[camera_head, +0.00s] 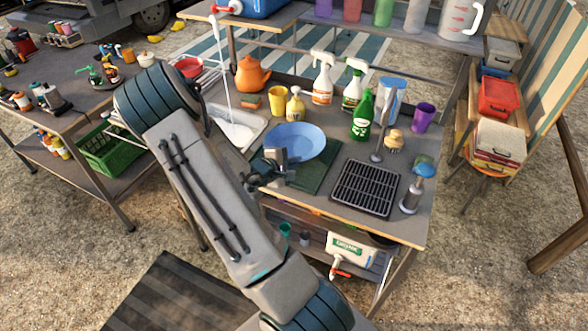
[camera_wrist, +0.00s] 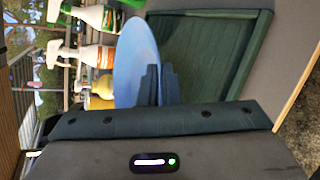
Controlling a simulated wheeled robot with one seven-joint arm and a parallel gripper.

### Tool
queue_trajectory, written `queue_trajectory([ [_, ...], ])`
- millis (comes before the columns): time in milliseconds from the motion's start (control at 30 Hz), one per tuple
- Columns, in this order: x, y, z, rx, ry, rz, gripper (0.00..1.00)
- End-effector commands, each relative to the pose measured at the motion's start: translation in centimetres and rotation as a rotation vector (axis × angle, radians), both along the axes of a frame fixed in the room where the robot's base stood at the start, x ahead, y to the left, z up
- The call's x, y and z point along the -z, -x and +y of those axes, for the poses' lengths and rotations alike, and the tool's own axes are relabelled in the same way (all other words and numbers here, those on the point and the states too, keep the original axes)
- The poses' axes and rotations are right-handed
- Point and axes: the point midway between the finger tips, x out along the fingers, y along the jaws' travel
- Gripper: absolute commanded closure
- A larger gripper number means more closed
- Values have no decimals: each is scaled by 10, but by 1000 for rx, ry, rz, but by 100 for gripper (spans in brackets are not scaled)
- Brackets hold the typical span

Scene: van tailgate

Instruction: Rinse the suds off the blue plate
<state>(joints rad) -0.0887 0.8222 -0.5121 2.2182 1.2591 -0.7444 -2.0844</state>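The blue plate (camera_head: 297,138) is above the far-left part of a dark green mat (camera_head: 322,172) on the wash table. No suds can be made out on it at this size. My gripper (camera_head: 273,158) is at the plate's near-left rim. In the wrist view, the blue plate (camera_wrist: 135,60) stands off the green mat (camera_wrist: 215,50), with a gap that I cannot measure. There my gripper's fingers (camera_wrist: 160,85) are close together with the plate's rim between them. A white sink basin (camera_head: 232,130) lies to the left of the plate, under a thin white spout (camera_head: 224,70).
A yellow cup (camera_head: 277,101), a yellow soap bottle (camera_head: 295,105), spray bottles (camera_head: 322,80) and a green bottle (camera_head: 362,115) stand behind the plate. A black drain grate (camera_head: 365,188) lies to the right. An orange teapot (camera_head: 251,74) stands behind the sink.

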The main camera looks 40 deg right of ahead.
Motion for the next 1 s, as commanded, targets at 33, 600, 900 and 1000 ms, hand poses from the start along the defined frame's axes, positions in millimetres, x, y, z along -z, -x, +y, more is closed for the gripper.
queue_trajectory([
  [33, 4, 0, 0, 1, 1, 2, 100],
  [600, 34, 0, 0, 0, 2, -1, 100],
  [900, 35, 0, 0, 0, -1, 0, 75],
  [1000, 37, 0, 0, 0, -1, 0, 75],
])
